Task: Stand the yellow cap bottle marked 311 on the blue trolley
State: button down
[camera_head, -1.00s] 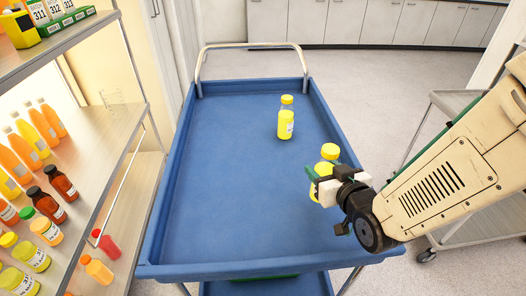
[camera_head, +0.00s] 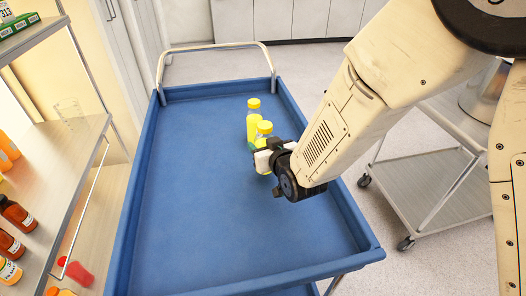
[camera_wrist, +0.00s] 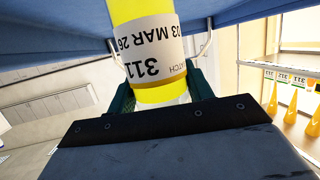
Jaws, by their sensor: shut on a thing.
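The yellow cap bottle marked 311 (camera_wrist: 145,62) shows its white label in the wrist view, reading 311 and 03 MAR 26. My gripper (camera_head: 263,160) is shut on this bottle, with the dark green fingers on either side of it in the wrist view. In the head view the bottle's yellow cap (camera_head: 264,128) rises above my gripper, and the bottle looks upright. It is over the blue trolley (camera_head: 190,200); my gripper hides part of its lower body, and I cannot tell whether its base touches the tray.
Another yellow bottle with a yellow cap (camera_head: 253,104) stands on the trolley just behind the held one, partly overlapped by it. The trolley's left and front areas are clear. A shelf (camera_head: 75,150) with bottles is at left; a grey cart (camera_head: 425,185) is at right.

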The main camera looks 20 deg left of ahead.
jog(key=f, duration=0.3)
jog(key=shift+d, duration=0.4)
jog(key=shift+a, duration=0.2)
jog(key=shift+f, duration=0.1)
jog(key=c, duration=0.6)
grip_release()
